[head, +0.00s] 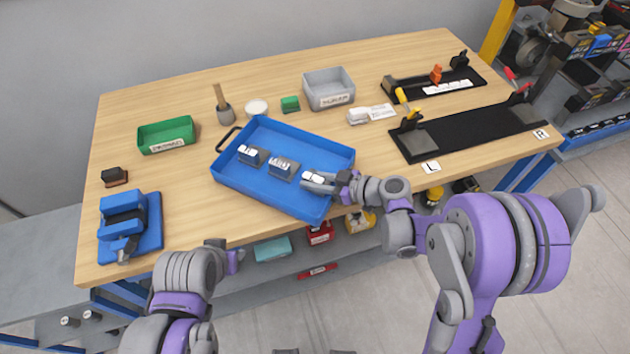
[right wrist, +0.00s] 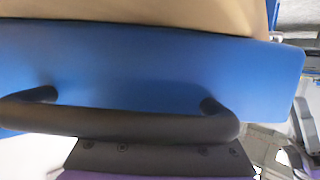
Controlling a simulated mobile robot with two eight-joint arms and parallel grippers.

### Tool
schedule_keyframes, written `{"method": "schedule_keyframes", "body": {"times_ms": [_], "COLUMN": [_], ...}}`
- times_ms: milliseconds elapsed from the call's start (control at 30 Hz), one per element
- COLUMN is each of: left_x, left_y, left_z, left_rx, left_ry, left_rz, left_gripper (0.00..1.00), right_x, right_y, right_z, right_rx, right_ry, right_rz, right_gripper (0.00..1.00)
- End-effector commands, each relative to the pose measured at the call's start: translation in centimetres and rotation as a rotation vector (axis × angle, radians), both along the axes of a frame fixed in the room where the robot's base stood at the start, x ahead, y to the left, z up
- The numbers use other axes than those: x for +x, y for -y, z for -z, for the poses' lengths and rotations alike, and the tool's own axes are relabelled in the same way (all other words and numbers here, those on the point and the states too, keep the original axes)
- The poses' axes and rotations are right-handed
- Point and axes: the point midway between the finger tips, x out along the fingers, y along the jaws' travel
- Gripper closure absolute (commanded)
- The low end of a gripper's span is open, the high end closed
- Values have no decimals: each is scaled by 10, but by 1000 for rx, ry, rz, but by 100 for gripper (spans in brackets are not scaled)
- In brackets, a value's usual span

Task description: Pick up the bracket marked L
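The blue tray (head: 275,197) lies on the table with a row of grey brackets in it. The left bracket (head: 251,156) and the middle bracket (head: 283,168) carry white labels too small to read surely.
A green bin (head: 167,135) and a grey bin (head: 328,88) stand behind the tray. A black fixture (head: 465,130) with L and R cards is at right. A blue vise-like block (head: 130,225) is at left. Bare table lies between it and the tray.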

Motion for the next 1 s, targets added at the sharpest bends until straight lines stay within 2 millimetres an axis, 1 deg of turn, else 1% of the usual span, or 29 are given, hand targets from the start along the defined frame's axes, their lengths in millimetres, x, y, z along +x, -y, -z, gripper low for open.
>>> {"method": "schedule_keyframes", "body": {"times_ms": [33, 133, 167, 1000], "left_x": [0, 0, 0, 0], "left_y": [0, 0, 0, 0], "left_z": [0, 0, 0, 0], "left_rx": [0, 0, 0, 0], "left_ry": [0, 0, 0, 0], "left_rz": [0, 0, 0, 0], "left_gripper": [65, 65, 65, 65], "right_x": [0, 0, 0, 0], "right_y": [0, 0, 0, 0], "right_z": [0, 0, 0, 0], "right_rx": [0, 0, 0, 0], "right_ry": [0, 0, 0, 0], "right_rz": [0, 0, 0, 0], "right_gripper": [81, 99, 100, 100]}}
